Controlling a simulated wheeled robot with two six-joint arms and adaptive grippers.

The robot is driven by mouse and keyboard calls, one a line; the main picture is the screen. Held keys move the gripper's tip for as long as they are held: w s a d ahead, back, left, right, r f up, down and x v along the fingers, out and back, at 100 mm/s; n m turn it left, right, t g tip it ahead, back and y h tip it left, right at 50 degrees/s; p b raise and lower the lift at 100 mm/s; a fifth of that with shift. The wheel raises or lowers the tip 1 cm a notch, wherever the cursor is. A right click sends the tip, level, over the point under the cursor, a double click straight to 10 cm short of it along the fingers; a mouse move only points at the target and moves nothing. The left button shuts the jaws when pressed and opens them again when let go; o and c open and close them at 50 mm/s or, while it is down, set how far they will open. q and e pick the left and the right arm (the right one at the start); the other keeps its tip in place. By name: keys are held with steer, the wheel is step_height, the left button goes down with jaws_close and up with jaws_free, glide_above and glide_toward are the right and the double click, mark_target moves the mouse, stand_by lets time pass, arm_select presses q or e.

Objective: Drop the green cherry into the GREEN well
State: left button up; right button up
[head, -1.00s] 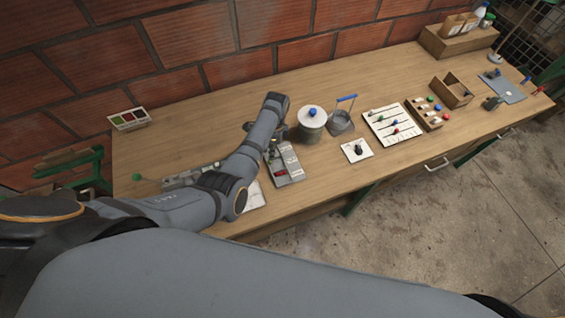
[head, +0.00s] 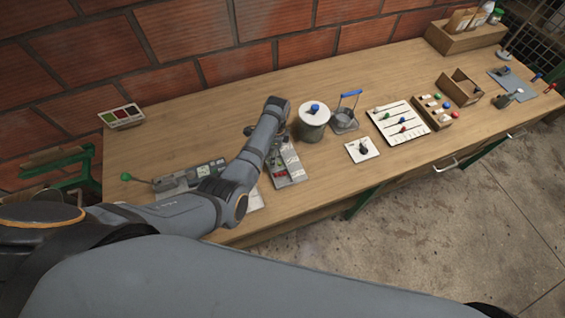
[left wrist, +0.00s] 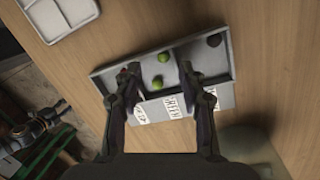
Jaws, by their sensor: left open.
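The grey sorting tray (head: 297,172) lies on the bench, partly hidden behind my left arm in the head view. In the left wrist view the tray (left wrist: 102,82) has separate wells and a label reading GREEN (left wrist: 175,106) beside its middle well. Two green cherries, one (left wrist: 163,57) farther and one (left wrist: 157,84) nearer, show at the middle well between my fingers. A dark cherry (left wrist: 214,40) lies in the right well. My left gripper (left wrist: 159,70) is open above the tray, its fingers either side of the green cherries. The left well is partly hidden by a finger. My right gripper is out of view.
A lidded canister (head: 313,122) stands close right of the tray, with a blue-handled vessel (head: 344,120) beyond. A grey device (head: 192,175) lies left of my arm. A white tray (left wrist: 60,15) lies near the front edge.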

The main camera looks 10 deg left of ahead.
arm_select(q)
step_height(320, 180, up, 12)
steer(key=w, duration=0.2)
steer(key=shift+d, duration=0.35)
steer(key=shift+f, duration=0.15)
stand_by(0.4)
